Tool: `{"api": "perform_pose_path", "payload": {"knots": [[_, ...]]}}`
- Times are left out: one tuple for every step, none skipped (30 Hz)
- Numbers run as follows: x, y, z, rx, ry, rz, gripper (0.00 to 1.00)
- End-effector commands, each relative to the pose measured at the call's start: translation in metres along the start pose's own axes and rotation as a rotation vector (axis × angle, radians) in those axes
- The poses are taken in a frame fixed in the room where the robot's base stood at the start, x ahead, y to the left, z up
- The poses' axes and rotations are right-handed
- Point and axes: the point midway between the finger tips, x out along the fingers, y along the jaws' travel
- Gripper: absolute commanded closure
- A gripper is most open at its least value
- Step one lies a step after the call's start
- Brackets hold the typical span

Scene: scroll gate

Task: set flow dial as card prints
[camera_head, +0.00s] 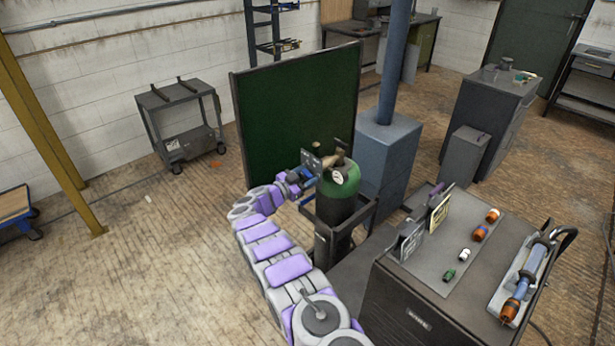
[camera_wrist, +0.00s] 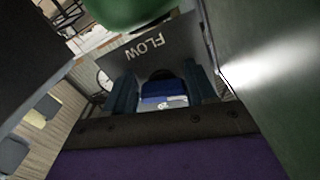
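A green-topped gas cylinder (camera_head: 340,185) stands in a dark stand in front of a green panel. A small dark plate (camera_head: 312,163) is at its top left. In the wrist view a grey plate lettered FLOW (camera_wrist: 145,48) shows tilted. My gripper (camera_head: 299,180) is at the plate. In the wrist view its blue fingers (camera_wrist: 162,97) stand apart, with a dark rounded part (camera_wrist: 163,74) between them at the plate. I cannot tell whether they press on it. The dial's setting is not readable. A yellowish card (camera_head: 440,211) stands on the cabinet, its print too small to read.
The dark cabinet (camera_head: 418,318) at the right bears a grey framed plate (camera_head: 411,241), several small fittings and a blue-orange tool (camera_head: 525,285) in a tray. The green panel (camera_head: 300,105) is close behind the cylinder. A blue column (camera_head: 388,150) stands to its right. Floor at left is open.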

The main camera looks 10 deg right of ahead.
Motion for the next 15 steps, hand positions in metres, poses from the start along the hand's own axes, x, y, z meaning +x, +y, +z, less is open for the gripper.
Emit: {"api": "perform_pose_path", "payload": {"knots": [[-0.0011,0.0002,0.0010,-0.001,0.001,0.002,0.54],[-0.0017,-0.0001,0.0012,-0.002,0.001,0.002,0.57],[-0.0020,0.0000,0.0014,-0.002,0.001,0.002,0.61],[-0.0021,0.0001,0.0015,-0.002,0.001,0.002,0.64],[-0.0022,0.0002,0.0015,-0.002,0.001,0.002,0.67],[-0.0023,0.0003,0.0016,-0.002,0.001,0.002,0.71],[-0.0025,0.0002,0.0017,-0.002,0.001,0.002,0.74],[-0.0027,0.0001,0.0018,-0.002,0.000,0.001,0.77],[-0.0030,0.0000,0.0020,-0.002,0.000,0.001,0.79],[-0.0033,0.0000,0.0021,-0.002,0.000,0.001,0.79],[-0.0035,-0.0001,0.0023,-0.003,-0.001,0.000,0.79],[-0.0039,-0.0003,0.0024,-0.003,-0.001,0.000,0.79],[-0.0041,-0.0004,0.0025,-0.003,-0.001,-0.001,0.79],[-0.0043,-0.0005,0.0026,-0.002,-0.001,-0.001,0.79],[-0.0044,-0.0005,0.0027,-0.001,-0.001,-0.001,0.79]]}}
